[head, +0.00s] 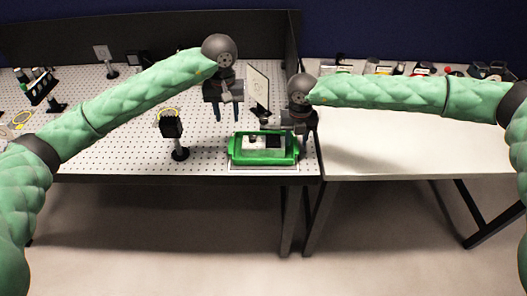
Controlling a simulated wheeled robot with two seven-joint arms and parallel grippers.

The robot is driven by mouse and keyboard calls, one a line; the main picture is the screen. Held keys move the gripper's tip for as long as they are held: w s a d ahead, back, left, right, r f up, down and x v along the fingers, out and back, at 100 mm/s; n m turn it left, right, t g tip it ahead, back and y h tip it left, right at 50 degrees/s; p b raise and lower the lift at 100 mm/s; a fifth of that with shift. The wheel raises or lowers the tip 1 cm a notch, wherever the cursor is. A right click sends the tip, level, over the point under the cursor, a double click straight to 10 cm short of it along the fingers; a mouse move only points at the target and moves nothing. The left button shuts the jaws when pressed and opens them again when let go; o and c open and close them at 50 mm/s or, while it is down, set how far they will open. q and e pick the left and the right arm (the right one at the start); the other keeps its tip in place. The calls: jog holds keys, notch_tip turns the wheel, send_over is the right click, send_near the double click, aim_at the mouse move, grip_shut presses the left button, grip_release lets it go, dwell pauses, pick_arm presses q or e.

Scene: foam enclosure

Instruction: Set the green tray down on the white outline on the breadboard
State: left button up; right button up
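The green tray (235,155) is at the front right edge of the white perforated breadboard (110,150). It holds a white block and a dark block. A pale strip, perhaps part of the white outline (262,168), shows along the tray's front side; the rest is hidden, and I cannot tell whether the tray rests flat on it. My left gripper (226,116) is empty, fingers apart, behind and left of the tray and clear of it. My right gripper (304,130) is at the tray's right rear; its fingers overlap in view, so its grip and any contact are unclear.
A black post-mounted device (171,127) stands left of the tray. An upright pale panel (258,88) stands behind it. Other optical parts (42,87) are at the far left. A white table (380,145) adjoins on the right, with small items along its back and a clear front.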

notch_tip(320, 180, up, 11)
jog(key=shift+f, duration=0.15)
dwell(0.6)
